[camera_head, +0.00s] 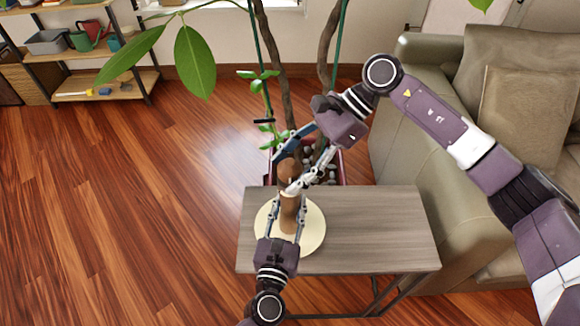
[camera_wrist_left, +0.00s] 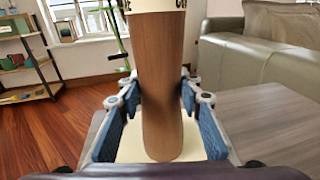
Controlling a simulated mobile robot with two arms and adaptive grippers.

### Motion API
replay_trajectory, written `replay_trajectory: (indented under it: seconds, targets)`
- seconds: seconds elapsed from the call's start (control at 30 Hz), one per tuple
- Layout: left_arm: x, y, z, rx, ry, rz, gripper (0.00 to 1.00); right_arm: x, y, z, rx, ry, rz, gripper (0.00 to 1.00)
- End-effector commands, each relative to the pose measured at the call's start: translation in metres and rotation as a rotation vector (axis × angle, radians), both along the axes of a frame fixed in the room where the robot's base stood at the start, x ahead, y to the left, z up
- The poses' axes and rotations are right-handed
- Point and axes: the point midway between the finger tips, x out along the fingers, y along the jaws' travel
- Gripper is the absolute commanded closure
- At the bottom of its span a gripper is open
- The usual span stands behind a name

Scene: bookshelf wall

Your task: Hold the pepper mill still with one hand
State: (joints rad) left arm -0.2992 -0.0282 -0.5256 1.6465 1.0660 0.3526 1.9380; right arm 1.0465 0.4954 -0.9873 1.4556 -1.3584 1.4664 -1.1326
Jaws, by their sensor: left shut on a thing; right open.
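The brown wooden pepper mill (camera_head: 288,216) stands upright on a round cream board (camera_head: 314,236) on a small grey-brown table (camera_head: 380,225). It fills the middle of the left wrist view (camera_wrist_left: 160,100), with a cream lettered band near its upper end. My left gripper (camera_head: 290,205) comes from the near side and is shut on the mill's body, a blue-padded finger on each side (camera_wrist_left: 160,95). My right gripper (camera_head: 287,174) reaches down from the upper right. Its open fingers are around the mill's top; whether they touch it is unclear.
A potted plant (camera_head: 268,135) with thick stems stands behind the table, close to my right gripper. A green-grey sofa (camera_head: 415,150) stands on the right. A shelf (camera_head: 110,87) is at the back left. The table's right half and the wooden floor on the left are clear.

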Motion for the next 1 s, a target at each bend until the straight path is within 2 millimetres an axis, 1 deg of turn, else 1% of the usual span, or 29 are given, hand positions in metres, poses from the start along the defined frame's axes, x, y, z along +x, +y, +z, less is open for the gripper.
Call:
replay_trajectory:
  seconds: [0.03, 0.1, 0.4, 0.5, 0.77, 1.0]
  targets:
    - [-0.0025, 0.0008, -0.0079, 0.004, 0.014, -0.002, 1.00, -0.0001, 0.0000, -0.0006, 0.000, 0.000, 0.000, 0.44]
    - [-0.0025, 0.0007, -0.0079, 0.004, 0.014, -0.002, 1.00, -0.0001, 0.0000, -0.0006, 0.000, 0.000, 0.000, 0.45]
    - [-0.0025, 0.0008, -0.0079, 0.004, 0.014, -0.002, 1.00, -0.0001, -0.0003, -0.0004, 0.000, 0.001, 0.001, 0.78]
    - [-0.0024, 0.0008, -0.0078, 0.004, 0.014, -0.002, 1.00, -0.0002, -0.0004, -0.0004, 0.000, 0.001, 0.001, 0.87]
    - [-0.0023, 0.0011, -0.0078, 0.004, 0.014, -0.001, 1.00, -0.0006, -0.0009, -0.0010, -0.001, 0.001, -0.031, 0.87]
    - [-0.0022, 0.0011, -0.0078, 0.004, 0.014, -0.001, 1.00, -0.0014, -0.0014, -0.0021, -0.003, 0.002, -0.159, 0.87]
